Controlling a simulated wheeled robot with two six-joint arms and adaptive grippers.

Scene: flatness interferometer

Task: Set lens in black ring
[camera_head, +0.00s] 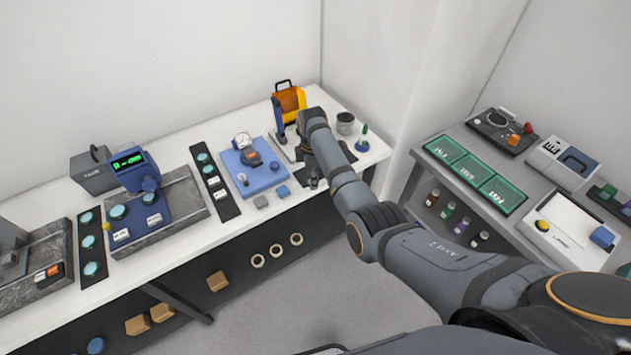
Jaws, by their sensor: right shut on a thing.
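My right gripper (313,181) points down at the front edge of the white bench, right of a blue plate (262,186). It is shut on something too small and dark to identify. Several teal lens-like discs lie on black strips: one strip (214,182) is in the middle, and another (91,245) is farther left. A teal disc (118,211) also sits on the blue stage of the instrument with a green display (131,166). I cannot make out the black ring clearly. My left gripper is out of view.
An orange and black device (288,103) and a dark cup (345,123) stand behind my right arm. A green-tipped bottle (362,141) stands close to its right side. A grey side table (408,183) stands right.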

